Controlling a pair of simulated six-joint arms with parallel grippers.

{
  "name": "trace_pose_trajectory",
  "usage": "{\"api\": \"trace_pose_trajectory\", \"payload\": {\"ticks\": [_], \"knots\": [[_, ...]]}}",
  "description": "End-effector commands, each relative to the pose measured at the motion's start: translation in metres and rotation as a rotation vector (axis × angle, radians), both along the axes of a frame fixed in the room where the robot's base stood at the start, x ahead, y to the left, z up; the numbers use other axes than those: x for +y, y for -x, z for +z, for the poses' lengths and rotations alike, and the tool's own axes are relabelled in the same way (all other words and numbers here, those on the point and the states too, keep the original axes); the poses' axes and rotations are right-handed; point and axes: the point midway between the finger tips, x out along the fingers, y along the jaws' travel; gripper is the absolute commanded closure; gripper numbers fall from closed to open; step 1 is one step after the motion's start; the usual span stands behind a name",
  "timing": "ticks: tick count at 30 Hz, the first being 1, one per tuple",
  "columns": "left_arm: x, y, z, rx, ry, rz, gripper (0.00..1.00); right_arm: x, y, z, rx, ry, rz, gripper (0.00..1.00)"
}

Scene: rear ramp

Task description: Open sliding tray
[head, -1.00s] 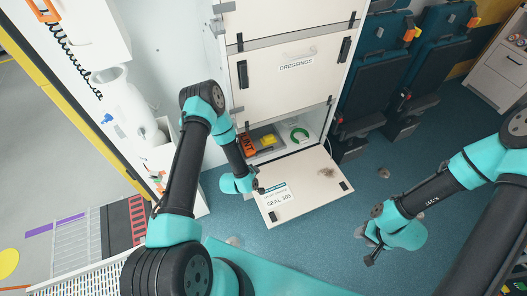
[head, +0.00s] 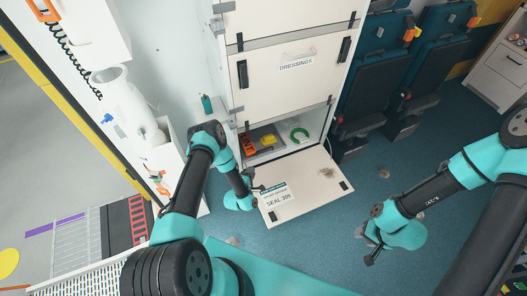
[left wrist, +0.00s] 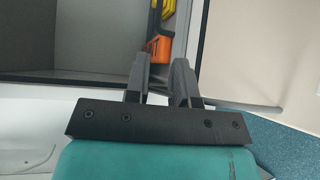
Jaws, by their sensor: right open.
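The white cabinet (head: 290,100) has its lowest compartment open, with its hinged flap (head: 305,185) folded down, labelled "SEAL 305". Inside is a grey tray (head: 262,152) bearing an orange item (head: 248,146) and a yellow item (head: 267,140). A green ring (head: 299,134) is beside them. My left gripper (head: 258,189) is at the flap's left edge, in front of the compartment. In the left wrist view its fingers (left wrist: 160,75) are apart with nothing between them, and the orange item (left wrist: 158,47) shows beyond them. My right gripper (head: 370,250) is open and empty over the blue floor.
A closed drawer labelled "DRESSINGS" (head: 295,65) is above the open compartment. Dark teal seats (head: 425,65) stand right of the cabinet. The blue floor (head: 310,245) before the flap is mostly clear.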

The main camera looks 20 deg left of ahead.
Motion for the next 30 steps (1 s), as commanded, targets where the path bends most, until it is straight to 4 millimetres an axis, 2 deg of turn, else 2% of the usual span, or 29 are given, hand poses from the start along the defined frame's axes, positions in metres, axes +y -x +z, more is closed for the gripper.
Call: {"api": "trace_pose_trajectory", "payload": {"ticks": [5,18,30], "knots": [[-0.001,-0.018,-0.002,-0.001,-0.001,-0.001,0.77,0.000,0.000,0.000,0.000,0.000,0.000,0.57],[-0.003,-0.089,-0.013,-0.001,-0.002,-0.001,0.77,0.000,0.000,0.000,0.000,0.000,0.000,0.57],[-0.005,-0.143,-0.021,-0.001,-0.001,0.000,0.77,0.000,0.000,0.000,0.000,0.000,0.000,0.57]]}}
